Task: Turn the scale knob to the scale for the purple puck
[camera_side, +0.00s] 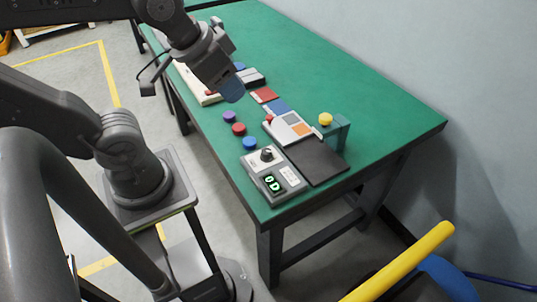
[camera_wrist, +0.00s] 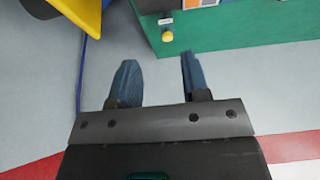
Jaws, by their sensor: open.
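The scale knob (camera_side: 267,154) is a dark knob on the grey scale box (camera_side: 252,163) near the table's front corner. The box has a green lit display (camera_side: 272,183); its digits are too small to read surely. The purple puck (camera_side: 229,117) lies on the green table, in a row with a red puck (camera_side: 238,129) and a blue puck (camera_side: 249,143). My gripper (camera_side: 233,92) is in the air above the far part of the table, away from the knob. In the wrist view my gripper (camera_wrist: 158,78) is open, with nothing between its blue fingers.
A black plate (camera_side: 318,160) lies beside the scale box. Behind it are a panel with a red button (camera_side: 269,119) and orange square, and a green block with a yellow knob (camera_side: 326,119). Red and blue flat pieces lie behind. The table's right side is clear.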

